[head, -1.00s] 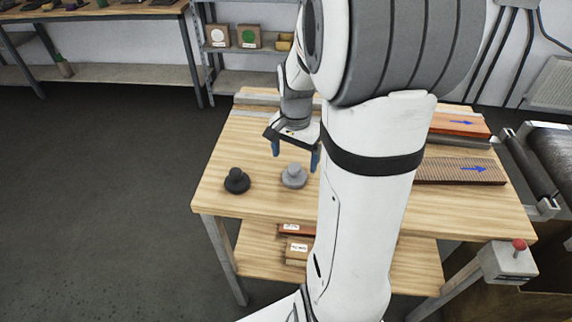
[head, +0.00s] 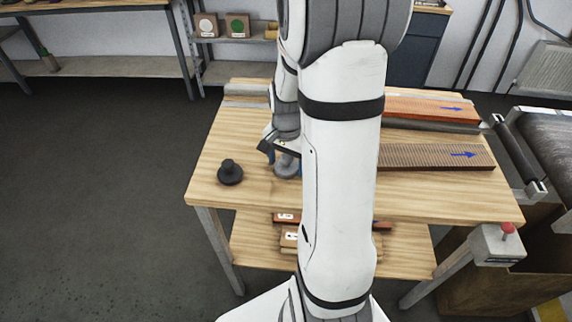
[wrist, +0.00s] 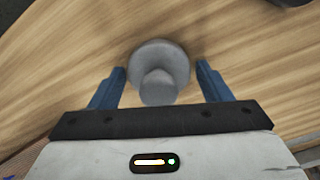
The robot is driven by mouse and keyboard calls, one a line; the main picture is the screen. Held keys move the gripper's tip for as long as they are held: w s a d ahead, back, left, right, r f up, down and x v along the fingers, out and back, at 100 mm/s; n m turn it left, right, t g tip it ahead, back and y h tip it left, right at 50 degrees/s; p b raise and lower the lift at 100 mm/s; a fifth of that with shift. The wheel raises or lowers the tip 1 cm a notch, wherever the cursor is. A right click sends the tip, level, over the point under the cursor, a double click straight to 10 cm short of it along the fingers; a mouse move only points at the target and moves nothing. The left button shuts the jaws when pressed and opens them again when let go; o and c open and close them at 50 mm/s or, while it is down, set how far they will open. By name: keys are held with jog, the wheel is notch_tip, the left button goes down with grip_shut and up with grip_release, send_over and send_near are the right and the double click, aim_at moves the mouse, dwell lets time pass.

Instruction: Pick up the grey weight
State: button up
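The grey weight (head: 287,169), a round disc with a knob on top, stands upright on the wooden table (head: 250,200), partly hidden by my arm. In the wrist view the grey weight (wrist: 158,72) sits between the two blue fingers. My gripper (wrist: 161,68) is open, with a finger on each side of the weight and a small gap showing on both sides. In the head view my gripper (head: 280,155) is low over the table at the weight, its right side hidden by my arm.
A black weight (head: 230,172) stands just left of the grey one. At right lie a ribbed brown board (head: 430,156) and a reddish board (head: 420,108) with blue arrows. A box with a red button (head: 500,243) is at the table's front right corner.

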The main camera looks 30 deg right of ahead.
jog(key=c, duration=1)
